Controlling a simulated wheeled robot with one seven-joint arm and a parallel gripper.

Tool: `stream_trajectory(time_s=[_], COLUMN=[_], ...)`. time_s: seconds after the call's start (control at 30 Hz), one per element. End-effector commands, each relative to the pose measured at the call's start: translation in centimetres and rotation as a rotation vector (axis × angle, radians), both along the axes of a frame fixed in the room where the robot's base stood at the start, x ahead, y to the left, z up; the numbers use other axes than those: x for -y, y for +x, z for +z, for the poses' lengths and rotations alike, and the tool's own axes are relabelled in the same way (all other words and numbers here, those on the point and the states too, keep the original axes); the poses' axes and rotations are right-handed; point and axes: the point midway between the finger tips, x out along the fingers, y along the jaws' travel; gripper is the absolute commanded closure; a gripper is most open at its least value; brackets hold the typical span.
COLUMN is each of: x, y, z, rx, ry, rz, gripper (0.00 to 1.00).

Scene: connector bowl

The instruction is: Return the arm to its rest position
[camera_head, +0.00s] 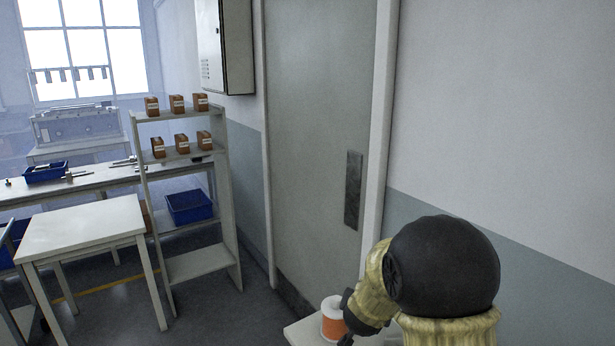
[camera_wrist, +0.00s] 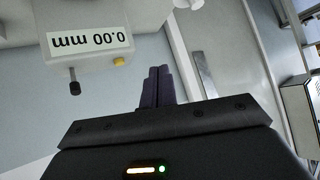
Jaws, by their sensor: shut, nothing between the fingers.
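My arm shows at the lower right of the head view, with a black rounded joint and yellowish covers. My gripper (camera_wrist: 160,72) shows in the wrist view, its two dark fingers together with nothing between them. In the head view the fingers cannot be made out clearly.
An orange-and-white spool (camera_head: 332,322) stands on a pale surface (camera_head: 302,333) close beside my arm. The wrist view shows a gauge reading 0.00 mm (camera_wrist: 88,40), upside down. A shelf rack (camera_head: 196,262), a white table (camera_head: 82,228) and a grey door (camera_head: 318,130) stand beyond.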

Motion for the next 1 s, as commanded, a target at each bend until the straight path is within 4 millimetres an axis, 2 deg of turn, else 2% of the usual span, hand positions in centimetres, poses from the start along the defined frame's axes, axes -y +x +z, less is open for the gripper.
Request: stream_trajectory(time_s=[0.17, 0.3, 0.5, 0.6, 0.73, 1.0], x=[-1.3, -1.9, -1.0, -0.3, 0.4, 0.4], y=[-5.6, -11.0, -19.7, -23.1, -25.1, -25.2], z=[-0.1, -0.5, -1.3, -1.5, -1.7, -1.7], rx=[-0.159, -0.308, -0.542, -0.636, -0.695, -0.699], ry=[0.057, 0.070, 0.046, 0.022, 0.005, 0.004], rz=[0.165, 0.277, 0.385, 0.411, 0.425, 0.426], gripper=[1.00, 1.00, 1.00, 1.00, 1.00, 1.00])
